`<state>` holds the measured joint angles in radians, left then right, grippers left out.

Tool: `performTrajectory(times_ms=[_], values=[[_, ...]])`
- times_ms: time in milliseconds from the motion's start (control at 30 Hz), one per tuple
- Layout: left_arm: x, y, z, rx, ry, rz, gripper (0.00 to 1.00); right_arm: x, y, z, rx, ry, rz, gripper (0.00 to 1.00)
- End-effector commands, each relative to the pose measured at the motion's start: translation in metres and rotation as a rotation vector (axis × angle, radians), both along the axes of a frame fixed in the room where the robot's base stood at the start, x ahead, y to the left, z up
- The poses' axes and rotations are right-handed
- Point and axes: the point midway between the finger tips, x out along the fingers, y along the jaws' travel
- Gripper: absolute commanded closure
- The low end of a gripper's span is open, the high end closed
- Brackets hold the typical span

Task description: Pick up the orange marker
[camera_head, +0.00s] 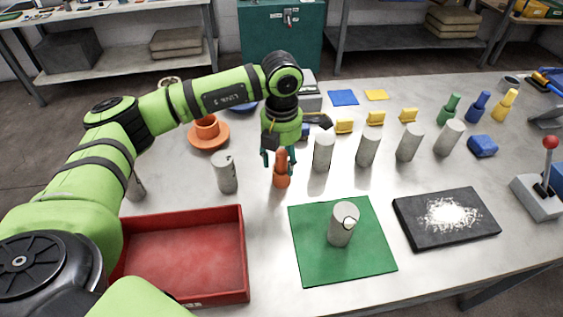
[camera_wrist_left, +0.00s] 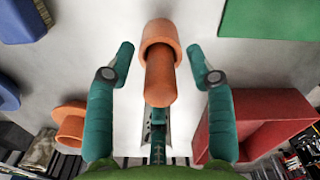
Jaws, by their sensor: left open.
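The orange marker (camera_head: 281,171) stands upright on the table near the middle of the head view. In the left wrist view the marker (camera_wrist_left: 160,78) sits between the fingers, with clear gaps on both sides. My left gripper (camera_head: 279,158) is open and points down over the marker, its teal fingers on either side of the marker's upper part. The same gripper (camera_wrist_left: 160,62) shows in the left wrist view. My right gripper does not show.
A red tray (camera_head: 243,235) is at the front left and a green mat (camera_head: 305,265) with a grey cylinder (camera_head: 343,224) at the front. Grey cylinders (camera_head: 322,152) stand close right of the marker, another (camera_head: 226,172) to its left. An orange cup and saucer (camera_head: 208,140) are behind left.

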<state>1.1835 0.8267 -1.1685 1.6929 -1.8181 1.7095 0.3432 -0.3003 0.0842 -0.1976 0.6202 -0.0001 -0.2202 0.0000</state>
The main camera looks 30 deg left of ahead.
Motion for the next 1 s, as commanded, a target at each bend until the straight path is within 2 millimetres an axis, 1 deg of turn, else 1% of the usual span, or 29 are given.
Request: performTrajectory(times_ms=[33, 133, 167, 200, 267, 300, 667, 767, 867, 1000], values=[[0.000, 0.000, 0.000, 0.000, 0.000, 0.000, 0.46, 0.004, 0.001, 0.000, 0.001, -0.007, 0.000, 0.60], [0.000, 0.000, 0.000, 0.000, 0.000, 0.001, 0.46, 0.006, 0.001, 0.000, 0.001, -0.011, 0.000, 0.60], [0.000, 0.000, 0.000, 0.000, 0.000, 0.001, 0.58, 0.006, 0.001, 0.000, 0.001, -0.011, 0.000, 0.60], [0.000, 0.000, 0.000, 0.000, 0.000, 0.001, 0.74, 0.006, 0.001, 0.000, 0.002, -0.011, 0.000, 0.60], [0.000, 0.000, 0.000, 0.000, 0.000, 0.001, 0.98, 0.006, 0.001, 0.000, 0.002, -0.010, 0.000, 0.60], [0.000, 0.000, 0.000, 0.000, 0.000, 0.001, 1.00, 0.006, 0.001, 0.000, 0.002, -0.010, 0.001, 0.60], [0.001, 0.000, 0.003, 0.000, -0.001, 0.001, 1.00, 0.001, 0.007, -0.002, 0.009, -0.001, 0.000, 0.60], [0.001, 0.000, 0.013, -0.002, -0.004, 0.001, 1.00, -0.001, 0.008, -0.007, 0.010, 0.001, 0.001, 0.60], [0.002, 0.000, 0.031, -0.002, -0.007, 0.001, 1.00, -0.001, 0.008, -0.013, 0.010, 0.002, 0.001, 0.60], [0.002, 0.000, 0.060, -0.002, -0.006, 0.000, 1.00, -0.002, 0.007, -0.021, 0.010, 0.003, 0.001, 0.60]])
